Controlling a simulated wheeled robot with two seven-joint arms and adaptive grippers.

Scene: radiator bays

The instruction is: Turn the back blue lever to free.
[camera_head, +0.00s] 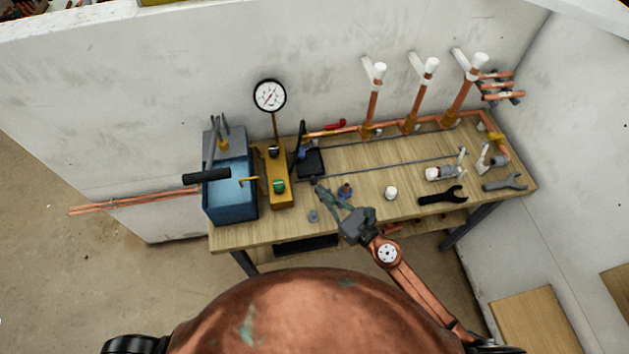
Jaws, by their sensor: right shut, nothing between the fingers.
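A dark blue lever (301,139) stands upright at the back of the bench, just right of the yellow block and next to a black tray. Its exact setting is too small to read. A small blue fitting with a reddish top (345,191) sits nearer the front, beside my right gripper's fingers. My right gripper (321,190) is shut and empty over the front middle of the bench, in front of the black tray and apart from the upright blue lever. My left gripper is out of view.
A blue tank (229,197) with a black-handled pump and a yellow block (275,175) with a gauge (270,95) stand at left. A red lever (335,124) lies along the back copper pipe. White-capped risers (371,95) stand behind.

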